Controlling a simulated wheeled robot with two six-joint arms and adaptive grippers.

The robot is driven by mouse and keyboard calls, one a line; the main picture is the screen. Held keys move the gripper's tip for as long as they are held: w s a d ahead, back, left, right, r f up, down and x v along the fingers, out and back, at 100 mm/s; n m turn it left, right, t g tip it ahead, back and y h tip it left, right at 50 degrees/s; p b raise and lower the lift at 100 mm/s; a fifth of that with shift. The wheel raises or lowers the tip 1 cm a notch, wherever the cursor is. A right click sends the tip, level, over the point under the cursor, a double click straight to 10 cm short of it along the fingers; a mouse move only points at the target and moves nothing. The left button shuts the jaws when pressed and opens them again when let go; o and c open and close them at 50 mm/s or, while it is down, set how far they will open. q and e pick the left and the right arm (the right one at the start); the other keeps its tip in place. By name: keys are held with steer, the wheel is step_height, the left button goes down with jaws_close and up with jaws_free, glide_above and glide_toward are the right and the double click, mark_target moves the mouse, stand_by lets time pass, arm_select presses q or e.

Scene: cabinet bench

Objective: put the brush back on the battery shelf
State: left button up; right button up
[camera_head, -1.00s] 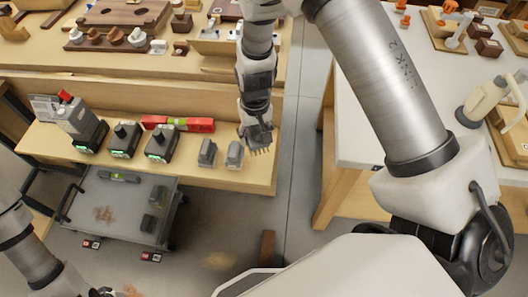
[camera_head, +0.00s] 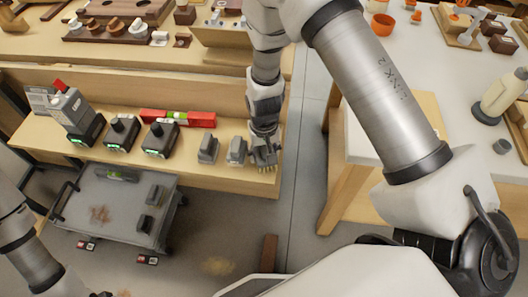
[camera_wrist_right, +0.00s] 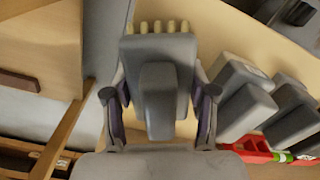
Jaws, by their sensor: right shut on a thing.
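The brush is a grey block with a raised grey grip and a row of pale yellow bristle tufts (camera_wrist_right: 160,48). In the head view its tufts (camera_head: 265,160) show at the right end of the wooden battery shelf (camera_head: 215,178). My right gripper (camera_head: 264,135) is shut on the brush, with one finger on each side of it in the wrist view. The brush is just right of two grey batteries (camera_head: 237,150). I cannot tell whether it touches the shelf. My left forearm enters at the lower left, but its gripper is not clearly visible.
Several chargers with green lights (camera_head: 160,140) stand on the left of the shelf. A red and green level (camera_head: 178,118) lies behind the batteries. A grey cart (camera_head: 100,205) stands below. A white-topped table (camera_head: 365,145) is to the right, across a floor gap.

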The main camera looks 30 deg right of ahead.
steer(key=shift+f, duration=0.15)
steer(key=o, duration=0.9)
steer(key=shift+r, duration=0.35)
step_height(320, 180, up, 12)
steer(key=shift+f+p, duration=0.15)
steer(key=shift+p, duration=0.6)
